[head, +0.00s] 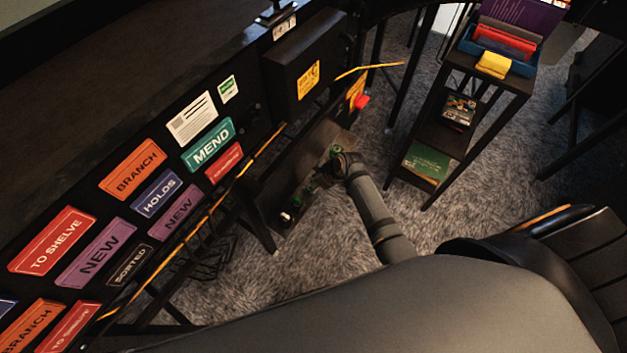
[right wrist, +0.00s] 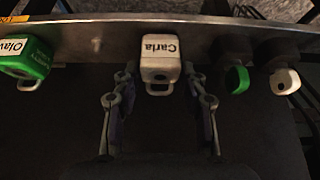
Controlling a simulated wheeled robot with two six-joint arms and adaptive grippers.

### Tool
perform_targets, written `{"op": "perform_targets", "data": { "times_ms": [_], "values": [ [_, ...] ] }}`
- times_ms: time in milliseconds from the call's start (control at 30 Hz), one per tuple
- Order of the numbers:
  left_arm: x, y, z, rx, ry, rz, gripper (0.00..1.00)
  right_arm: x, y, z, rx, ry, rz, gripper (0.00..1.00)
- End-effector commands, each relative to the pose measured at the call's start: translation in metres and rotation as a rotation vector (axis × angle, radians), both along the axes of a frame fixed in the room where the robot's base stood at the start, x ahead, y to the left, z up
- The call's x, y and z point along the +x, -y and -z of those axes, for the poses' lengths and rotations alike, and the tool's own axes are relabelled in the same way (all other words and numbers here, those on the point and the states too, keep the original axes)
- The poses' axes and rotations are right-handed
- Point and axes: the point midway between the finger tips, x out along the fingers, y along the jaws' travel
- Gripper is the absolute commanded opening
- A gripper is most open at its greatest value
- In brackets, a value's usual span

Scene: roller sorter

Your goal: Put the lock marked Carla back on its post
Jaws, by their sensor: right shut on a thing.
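The lock marked Carla (right wrist: 160,60) is a white block with a pale loop, in the middle of the right wrist view. It is upside down in that picture, in front of a metal plate edge (right wrist: 75,28). My right gripper (right wrist: 164,98) has a finger on each side of it and is shut on it. In the head view my right gripper (head: 322,172) is small and dark at the plate (head: 326,140) under the counter. Whether the lock touches a post is hidden. My left gripper is not in view.
A green lock marked Olav (right wrist: 24,62) is left of Carla. A dark box (head: 305,62) is on the counter front above. A shelf stand (head: 450,130) is at the right, with carpet between.

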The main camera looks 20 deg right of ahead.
Motion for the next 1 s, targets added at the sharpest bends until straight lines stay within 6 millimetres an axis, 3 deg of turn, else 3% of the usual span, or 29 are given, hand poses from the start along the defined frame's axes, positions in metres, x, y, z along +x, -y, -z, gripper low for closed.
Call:
{"op": "perform_targets", "data": {
  "times_ms": [767,800,1000],
  "values": [
    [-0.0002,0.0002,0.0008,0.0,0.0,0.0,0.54,0.0005,0.0,0.0031,0.0,0.001,0.0,0.07],
    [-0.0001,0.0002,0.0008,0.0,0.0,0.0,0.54,0.0004,0.0,0.0032,0.0,0.001,0.0,0.44],
    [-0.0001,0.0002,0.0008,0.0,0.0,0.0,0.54,0.0003,0.0,0.0033,0.001,0.001,0.0,0.69]
  ]
}}
